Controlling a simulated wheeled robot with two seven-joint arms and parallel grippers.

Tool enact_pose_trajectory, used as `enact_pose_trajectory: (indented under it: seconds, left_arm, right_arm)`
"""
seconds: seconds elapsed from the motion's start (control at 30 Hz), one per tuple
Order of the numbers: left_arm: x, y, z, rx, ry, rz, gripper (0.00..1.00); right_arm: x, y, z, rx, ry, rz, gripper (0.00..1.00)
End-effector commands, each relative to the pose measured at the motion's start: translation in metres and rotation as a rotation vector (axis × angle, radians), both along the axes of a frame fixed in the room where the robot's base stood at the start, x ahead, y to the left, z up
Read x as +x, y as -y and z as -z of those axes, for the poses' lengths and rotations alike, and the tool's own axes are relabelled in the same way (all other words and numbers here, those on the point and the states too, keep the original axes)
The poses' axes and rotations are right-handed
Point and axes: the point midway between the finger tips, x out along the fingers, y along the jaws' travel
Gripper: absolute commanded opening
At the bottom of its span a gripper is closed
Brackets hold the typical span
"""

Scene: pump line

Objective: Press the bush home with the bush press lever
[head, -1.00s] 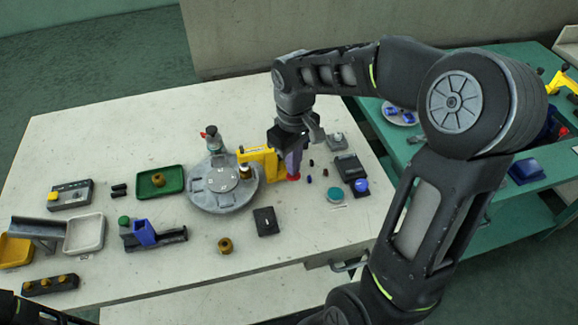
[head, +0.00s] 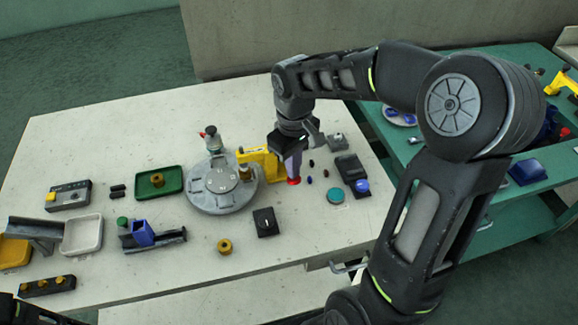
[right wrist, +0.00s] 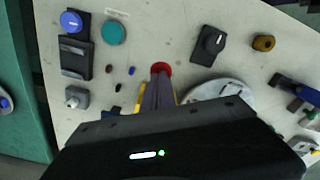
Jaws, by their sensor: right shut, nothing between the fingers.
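The yellow bush press (head: 258,158) stands at the right edge of the round grey turntable (head: 215,205). A red knob (head: 293,181), seemingly the end of its lever, shows at its right, and it also shows in the right wrist view (right wrist: 160,68). My right gripper (head: 292,174) is shut and empty, pointing down with its tips at the red knob. In the right wrist view the closed fingers (right wrist: 159,84) overlap the knob's near edge; whether they touch cannot be told. My left gripper is out of view.
A black block (head: 266,222) and a brass ring (head: 225,246) lie in front of the turntable. A teal disc (head: 336,195) and a dark box with a blue knob (head: 352,172) lie to the right. A green tray (head: 174,190) is left.

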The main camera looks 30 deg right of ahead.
Motion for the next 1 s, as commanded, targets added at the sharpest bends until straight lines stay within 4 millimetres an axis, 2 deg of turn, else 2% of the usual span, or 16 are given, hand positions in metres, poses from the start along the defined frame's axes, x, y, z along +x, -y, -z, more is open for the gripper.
enact_pose_trajectory:
  seconds: [1.0]
  left_arm:
    - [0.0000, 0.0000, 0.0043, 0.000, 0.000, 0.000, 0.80]
  right_arm:
    - [-0.0021, -0.0004, 0.0060, 0.000, 0.000, 0.000, 0.00]
